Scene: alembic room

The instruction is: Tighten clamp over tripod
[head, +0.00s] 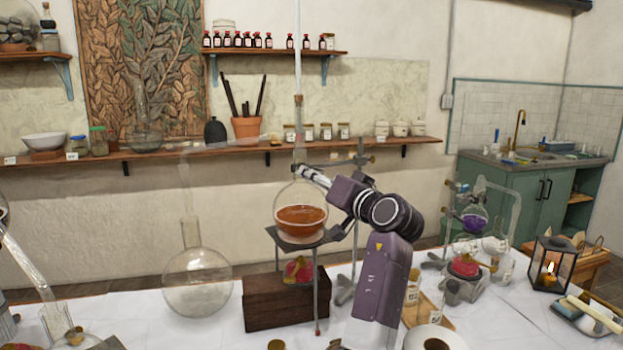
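A round flask with orange-brown liquid (300,218) sits upright on the tripod (318,285), its long neck rising out of the top of the view. A clamp arm (335,164) reaches toward the flask's neck from a metal stand (361,148) on the right. My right gripper (306,172) is at the flask's neck, just below the clamp, pointing left. Its fingertips are small and overlap the neck and clamp, so I cannot tell if they touch or grip anything. My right arm hides part of the stand. My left gripper is not in view.
A dark wooden block (285,300) stands under the tripod with a red burner (298,269) on it. A large empty flask (197,281) stands to the left. A second stand with purple flask (474,221) and a lantern (551,265) are at right.

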